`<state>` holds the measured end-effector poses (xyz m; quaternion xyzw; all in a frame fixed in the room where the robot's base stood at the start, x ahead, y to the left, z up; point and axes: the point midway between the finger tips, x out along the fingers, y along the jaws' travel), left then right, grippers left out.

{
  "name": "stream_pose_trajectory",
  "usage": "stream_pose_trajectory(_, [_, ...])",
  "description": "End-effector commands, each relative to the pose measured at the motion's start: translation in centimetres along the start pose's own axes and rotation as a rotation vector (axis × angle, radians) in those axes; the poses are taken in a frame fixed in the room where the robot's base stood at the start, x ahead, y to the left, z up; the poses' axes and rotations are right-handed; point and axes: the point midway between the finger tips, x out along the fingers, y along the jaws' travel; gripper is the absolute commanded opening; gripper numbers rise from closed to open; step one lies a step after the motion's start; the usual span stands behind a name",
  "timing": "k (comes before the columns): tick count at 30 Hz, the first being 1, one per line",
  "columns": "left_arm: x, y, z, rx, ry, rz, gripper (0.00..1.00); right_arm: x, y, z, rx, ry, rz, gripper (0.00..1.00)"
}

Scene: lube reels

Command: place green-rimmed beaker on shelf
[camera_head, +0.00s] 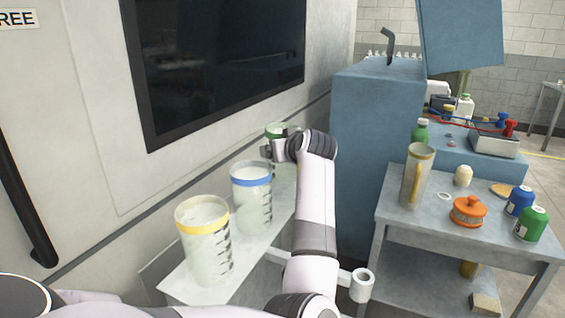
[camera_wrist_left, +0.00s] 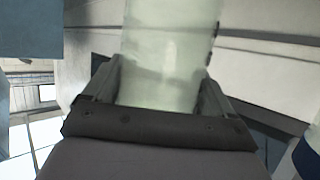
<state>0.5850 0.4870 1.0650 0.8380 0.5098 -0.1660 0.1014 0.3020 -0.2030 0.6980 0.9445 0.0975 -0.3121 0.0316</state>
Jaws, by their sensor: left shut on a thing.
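The green-rimmed beaker (camera_head: 277,130) is at the far end of the wall shelf (camera_head: 180,284) in the head view, behind the blue-rimmed beaker and partly hidden by my left wrist. My left gripper (camera_head: 268,151) is shut on it. In the left wrist view the pale, translucent beaker body (camera_wrist_left: 165,65) stands between the two fingers (camera_wrist_left: 157,95); its rim is out of frame there. I cannot tell whether its base touches the shelf. My right gripper is not in view.
A yellow-rimmed beaker (camera_head: 205,240) and a blue-rimmed beaker (camera_head: 252,195) stand on the shelf; the blue rim also shows in the left wrist view (camera_wrist_left: 307,157). A blue cabinet (camera_head: 365,150) is right of my arm. A grey table (camera_head: 400,222) holds a jug, bottles and an orange pot.

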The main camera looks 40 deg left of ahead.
Motion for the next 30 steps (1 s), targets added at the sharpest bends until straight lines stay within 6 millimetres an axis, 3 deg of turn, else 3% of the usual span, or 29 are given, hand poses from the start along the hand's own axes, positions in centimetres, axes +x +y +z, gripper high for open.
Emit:
stream_pose_trajectory(6, [1.2,0.0,3.1,0.003,-0.004,0.0,0.53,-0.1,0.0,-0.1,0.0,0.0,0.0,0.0])
stream_pose_trajectory(18, [1.5,0.0,3.7,0.001,-0.001,0.0,0.53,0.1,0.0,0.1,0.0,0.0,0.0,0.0])
stream_pose_trajectory(19, [1.5,0.0,3.7,0.001,-0.002,0.0,0.91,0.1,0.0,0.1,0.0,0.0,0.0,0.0])
stream_pose_trajectory(20, [1.5,0.0,3.6,0.001,-0.002,0.0,1.0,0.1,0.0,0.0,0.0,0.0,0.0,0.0])
stream_pose_trajectory(30, [1.3,0.0,3.1,0.001,-0.002,0.0,1.0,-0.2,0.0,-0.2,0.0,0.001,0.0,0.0])
